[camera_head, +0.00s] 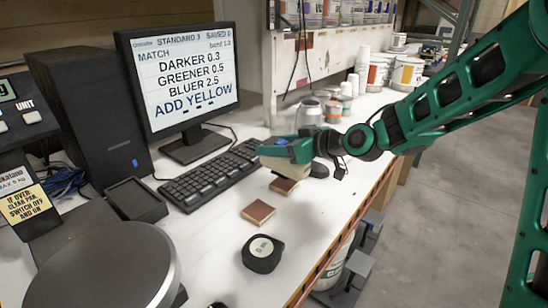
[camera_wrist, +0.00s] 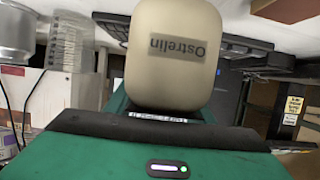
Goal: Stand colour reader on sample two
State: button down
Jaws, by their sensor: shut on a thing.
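My gripper (camera_head: 287,152) is shut on the colour reader (camera_wrist: 175,55), a rounded beige body marked "Ostrelin" that fills the top middle of the wrist view. In the head view the reader (camera_head: 290,168) shows partly below the green fingers, over or just behind the far brown sample card (camera_head: 284,185). I cannot tell whether it touches anything. A nearer brown sample card (camera_head: 258,212) lies flat and bare on the white bench. No numbers on the cards are readable, so I cannot tell which is sample two.
The keyboard (camera_head: 210,174) and monitor (camera_head: 185,75) are left of the gripper; the screen reads "ADD YELLOW". A dark rounded device (camera_head: 262,253) and a round pan (camera_head: 95,270) stand nearer. Tins and cups (camera_head: 335,108) are behind. The bench's right edge (camera_head: 345,215) is close.

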jog(key=shift+a+f, duration=0.1)
jog(key=shift+f, duration=1.55)
jog(key=shift+f, duration=0.1)
jog(key=c, duration=0.8)
grip_release()
jog(key=shift+c, duration=0.2)
jog(key=v, duration=1.2)
